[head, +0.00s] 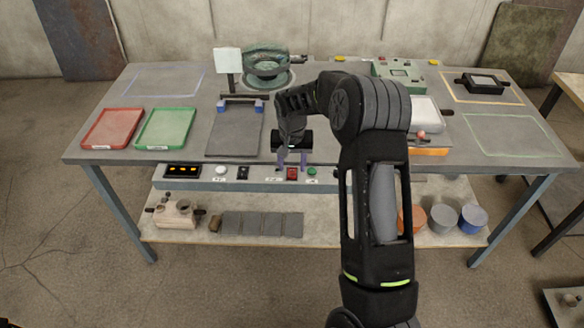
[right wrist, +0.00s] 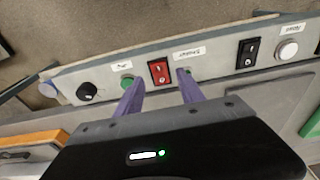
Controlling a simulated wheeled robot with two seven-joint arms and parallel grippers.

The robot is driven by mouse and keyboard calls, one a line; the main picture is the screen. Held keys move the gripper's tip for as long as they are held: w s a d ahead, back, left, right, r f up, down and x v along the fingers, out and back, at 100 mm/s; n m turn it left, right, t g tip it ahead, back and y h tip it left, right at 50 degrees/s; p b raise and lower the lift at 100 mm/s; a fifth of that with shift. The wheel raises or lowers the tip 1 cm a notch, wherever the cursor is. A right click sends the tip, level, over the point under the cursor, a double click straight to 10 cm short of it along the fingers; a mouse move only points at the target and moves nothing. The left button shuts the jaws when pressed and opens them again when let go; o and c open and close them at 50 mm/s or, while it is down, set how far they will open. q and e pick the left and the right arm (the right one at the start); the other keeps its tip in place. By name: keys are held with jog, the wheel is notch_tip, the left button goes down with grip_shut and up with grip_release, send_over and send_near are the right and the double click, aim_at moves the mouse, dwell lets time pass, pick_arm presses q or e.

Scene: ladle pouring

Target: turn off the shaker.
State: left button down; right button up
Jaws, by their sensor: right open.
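A red rocker switch (head: 292,174) sits in the control strip along the table's front edge. It shows larger in the right wrist view (right wrist: 159,72), beside a small label that seems to read "Shaker". My right gripper (head: 292,158) is open, its purple fingers pointing at the strip. In the right wrist view its fingertips (right wrist: 160,78) lie on either side of the red switch, with nothing held. I cannot tell whether they touch the panel. A small green spot shows behind one fingertip. My left gripper is not in view.
A green button (right wrist: 126,80) and black knob (right wrist: 87,90) are on one side of the switch. A black rocker switch (right wrist: 249,52) and white button (right wrist: 287,50) are on the other. Red (head: 113,128) and green (head: 165,128) trays stand left on the table.

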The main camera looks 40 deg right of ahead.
aim_at(292, 177)
notch_tip(292, 177, up, 6)
jog(key=b, duration=0.1)
jog(key=shift+s+a, duration=0.3)
jog(key=shift+s, duration=0.05)
dwell(0.3)
